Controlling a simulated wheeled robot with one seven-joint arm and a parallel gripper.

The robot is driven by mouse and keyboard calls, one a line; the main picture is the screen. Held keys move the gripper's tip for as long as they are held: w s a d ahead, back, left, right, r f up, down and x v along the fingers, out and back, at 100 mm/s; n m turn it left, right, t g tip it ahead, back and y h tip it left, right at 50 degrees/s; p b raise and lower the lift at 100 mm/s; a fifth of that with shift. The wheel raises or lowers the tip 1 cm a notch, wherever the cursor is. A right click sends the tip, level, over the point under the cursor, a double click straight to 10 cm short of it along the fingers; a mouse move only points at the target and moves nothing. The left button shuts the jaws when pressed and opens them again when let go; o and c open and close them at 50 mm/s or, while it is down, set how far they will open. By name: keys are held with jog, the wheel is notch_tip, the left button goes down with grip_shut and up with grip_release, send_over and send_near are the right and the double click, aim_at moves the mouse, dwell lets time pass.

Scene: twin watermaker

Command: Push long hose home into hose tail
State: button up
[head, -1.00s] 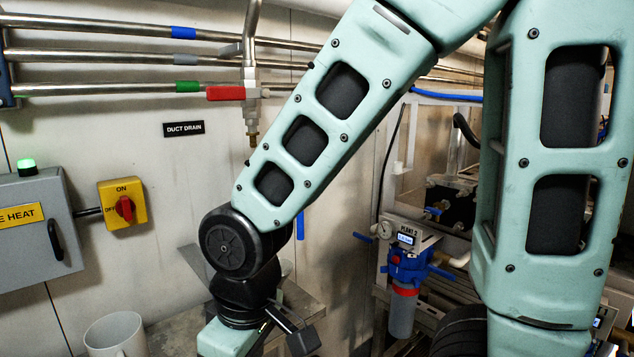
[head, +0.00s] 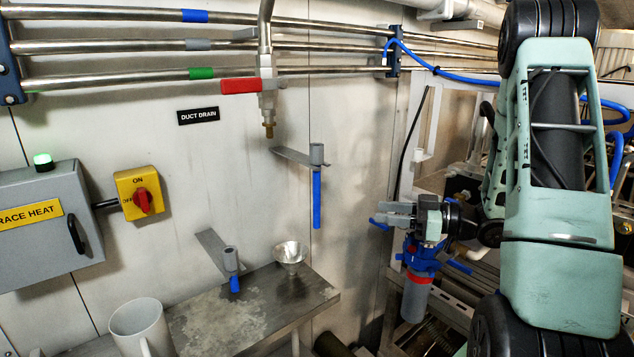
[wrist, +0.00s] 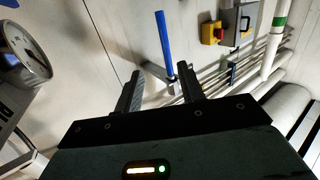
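A long blue hose (head: 317,200) hangs upright below a grey holder (head: 317,153) on a wall bracket. In the wrist view the blue hose (wrist: 163,45) shows beyond the fingertips, roughly between them and not touched. A brass-tipped hose tail (head: 269,130) points down below the red-handled valve, up and left of the hose; its tip is bare. My gripper (head: 385,216) is right of the hose in the head view, fingers pointing left. The wrist view shows its two fingers (wrist: 158,72) apart with nothing between them.
A shorter blue hose (head: 235,284) sits in a lower grey holder beside a funnel (head: 290,256) on a metal shelf (head: 200,325). A mug (head: 140,325) stands left. A blue-headed filter (head: 418,265) is below my gripper. The wall around the long hose is clear.

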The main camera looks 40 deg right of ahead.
jog(key=p, duration=0.4)
send_near(319, 199)
jog(key=f+x, duration=0.1)
jog(key=x, duration=0.4)
jog(key=shift+y, duration=0.4)
jog(key=p+x, duration=0.2)
jog(key=x, duration=0.1)
jog(key=p+x, duration=0.1)
jog(key=x, duration=0.1)
jog(key=shift+w+d+r, duration=0.25)
jog(key=shift+d+r, duration=0.05)
jog(key=shift+w+a+f, duration=0.1)
jog(key=shift+w+a, duration=0.1)
jog(key=shift+w, duration=0.1)
grip_shut()
